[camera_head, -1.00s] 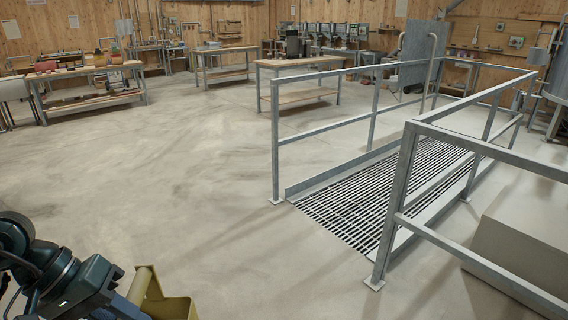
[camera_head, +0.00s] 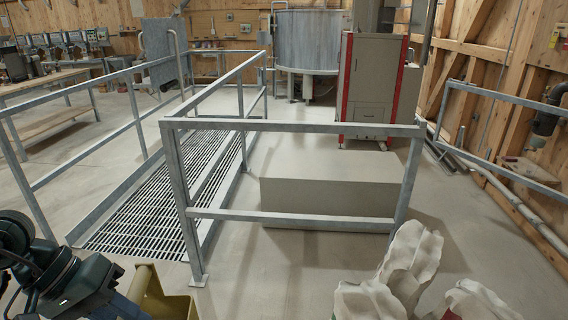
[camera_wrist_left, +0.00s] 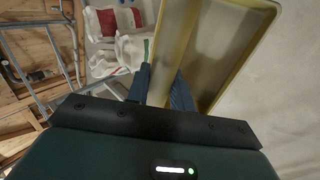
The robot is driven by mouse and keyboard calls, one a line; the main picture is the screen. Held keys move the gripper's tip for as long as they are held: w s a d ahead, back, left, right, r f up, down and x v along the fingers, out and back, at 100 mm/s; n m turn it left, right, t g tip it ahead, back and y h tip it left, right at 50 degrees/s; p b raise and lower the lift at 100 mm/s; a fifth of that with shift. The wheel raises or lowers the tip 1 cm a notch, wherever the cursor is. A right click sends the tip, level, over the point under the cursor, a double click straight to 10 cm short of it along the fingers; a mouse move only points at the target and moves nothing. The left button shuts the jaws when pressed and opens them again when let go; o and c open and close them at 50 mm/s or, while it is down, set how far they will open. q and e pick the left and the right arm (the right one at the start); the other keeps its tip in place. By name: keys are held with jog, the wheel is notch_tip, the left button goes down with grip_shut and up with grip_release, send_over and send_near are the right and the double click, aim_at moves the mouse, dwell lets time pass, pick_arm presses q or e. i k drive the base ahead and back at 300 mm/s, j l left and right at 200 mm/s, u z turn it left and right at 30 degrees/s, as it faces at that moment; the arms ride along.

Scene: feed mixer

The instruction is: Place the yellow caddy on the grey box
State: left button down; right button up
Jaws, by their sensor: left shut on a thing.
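The yellow caddy (camera_head: 162,300) is at the bottom left of the head view, cut off by the lower edge. My left gripper (camera_head: 125,302) is shut on its handle. The left wrist view shows the caddy (camera_wrist_left: 215,50) as an open, empty-looking tray, with the left gripper's fingers (camera_wrist_left: 160,88) at its near side. The grey box (camera_head: 325,190) stands on the floor in the middle of the head view, behind a metal railing and apart from the caddy. Its top looks bare. My right gripper is in neither view.
A metal railing (camera_head: 290,127) crosses in front of the box. A floor grate (camera_head: 165,170) lies left of it. White sacks (camera_head: 410,265) stand at the front right. A grey and red machine (camera_head: 375,80) is behind the box. Floor between railing and sacks is clear.

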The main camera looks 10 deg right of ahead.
aim_at(372, 164)
jog(key=l+z, duration=0.1)
jog(key=z, duration=0.8)
jog(key=l+z, duration=0.15)
jog(key=z, duration=0.3)
jog(key=i+l+z, duration=0.3)
jog(key=l, duration=0.3)
jog(key=i+l+z, duration=0.35)
jog(key=l, duration=0.25)
jog(key=i+l+z, duration=0.3)
jog(key=i+l, duration=0.2)
jog(key=i, duration=0.2)
jog(key=i+l, duration=0.2)
jog(key=i, duration=0.2)
jog(key=i+l, duration=0.2)
jog(key=i, duration=0.25)
jog(key=i+j+u, duration=0.1)
jog(key=i+u, duration=0.4)
jog(key=i+l+u, duration=0.15)
jog(key=i+u, duration=0.8)
jog(key=i, duration=0.15)
jog(key=i+l+u, duration=0.1)
jog(key=i+u, duration=0.35)
jog(key=i, duration=0.2)
jog(key=i+u, duration=0.3)
jog(key=i, duration=0.35)
jog(key=i+u, duration=0.3)
jog(key=i, duration=0.35)
jog(key=i+u, duration=0.1)
jog(key=i, duration=1.2)
